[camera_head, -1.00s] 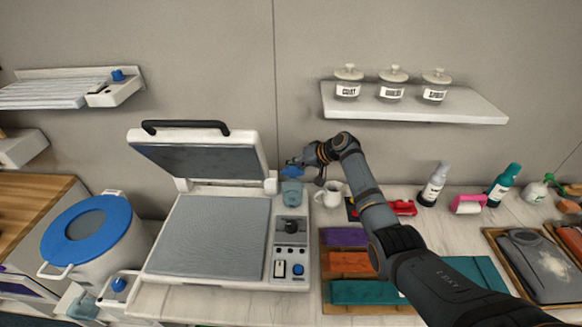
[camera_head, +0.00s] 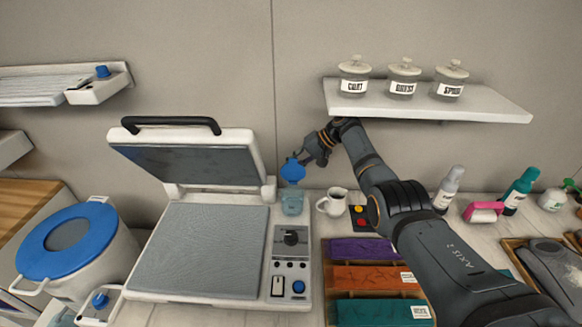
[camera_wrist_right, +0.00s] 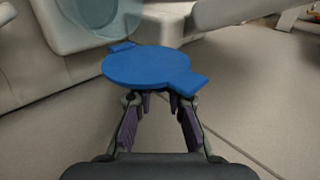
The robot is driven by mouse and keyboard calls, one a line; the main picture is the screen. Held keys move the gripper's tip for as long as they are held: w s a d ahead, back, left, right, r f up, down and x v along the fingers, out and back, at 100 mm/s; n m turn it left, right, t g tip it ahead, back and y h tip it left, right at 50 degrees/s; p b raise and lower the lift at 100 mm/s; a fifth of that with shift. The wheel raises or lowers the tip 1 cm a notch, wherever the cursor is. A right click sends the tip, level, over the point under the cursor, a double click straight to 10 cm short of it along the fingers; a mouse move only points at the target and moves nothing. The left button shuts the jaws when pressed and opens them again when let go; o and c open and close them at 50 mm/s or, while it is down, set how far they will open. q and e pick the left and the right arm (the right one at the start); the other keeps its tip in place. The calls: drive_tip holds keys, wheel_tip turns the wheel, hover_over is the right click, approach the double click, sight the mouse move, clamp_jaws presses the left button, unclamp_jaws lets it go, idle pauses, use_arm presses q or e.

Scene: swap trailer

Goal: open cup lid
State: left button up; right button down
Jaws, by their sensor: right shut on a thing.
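My left gripper is out of view.
The open heat press (camera_head: 205,250) stands left of the cup, its raised plate close by. A white mug (camera_head: 332,202) is just right of the cup. A shelf (camera_head: 425,100) with jars hangs above my right arm. Coloured cloths (camera_head: 370,277) lie in front.

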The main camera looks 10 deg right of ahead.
drive_tip(key=shift+w+d+r, duration=0.25)
drive_tip(key=shift+w+r, duration=0.05)
drive_tip(key=shift+r, duration=0.2)
drive_tip(key=c, duration=1.5)
unclamp_jaws()
drive_tip(key=shift+s+d, duration=0.1)
drive_tip(key=shift+d, duration=0.05)
drive_tip(key=shift+o, duration=0.7)
drive_tip(key=shift+s+f, duration=0.15)
drive_tip(key=s+d+r, duration=0.2)
drive_tip(key=s+d, duration=0.2)
drive_tip(key=d, duration=0.9)
drive_tip(key=shift+s+d, duration=0.15)
drive_tip(key=shift+d, duration=0.05)
